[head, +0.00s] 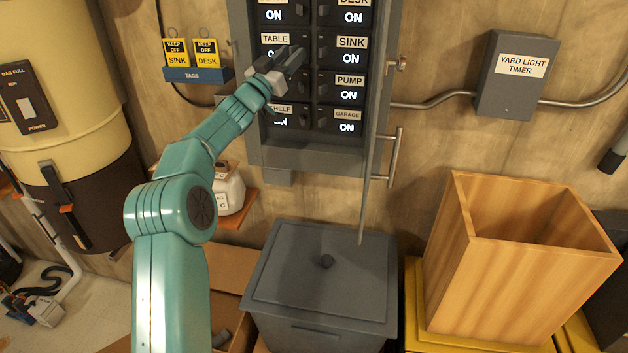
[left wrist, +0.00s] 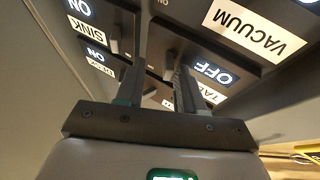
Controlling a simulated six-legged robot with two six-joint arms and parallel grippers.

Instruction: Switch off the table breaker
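The table breaker, marked by its TABLE label (head: 274,38), is in the left column of the grey breaker panel (head: 310,155). My left gripper (head: 292,60) is right in front of it and covers part of its row in the head view. In the left wrist view the lettering is upside down, and the readout beside the partly hidden TABLE label (left wrist: 211,93) says OFF. The fingers of my left gripper (left wrist: 160,80) stand apart, close to the switches; I see no object held. A dark lever shows between them; contact is unclear. My right gripper is not in view.
The SINK (head: 351,42), PUMP (head: 349,81) and GARAGE (head: 347,115) breakers read ON. The panel door (head: 377,130) stands open at right. A tag rack (head: 197,75) hangs left. A grey lidded bin (head: 322,270) and a wooden box (head: 520,270) stand below.

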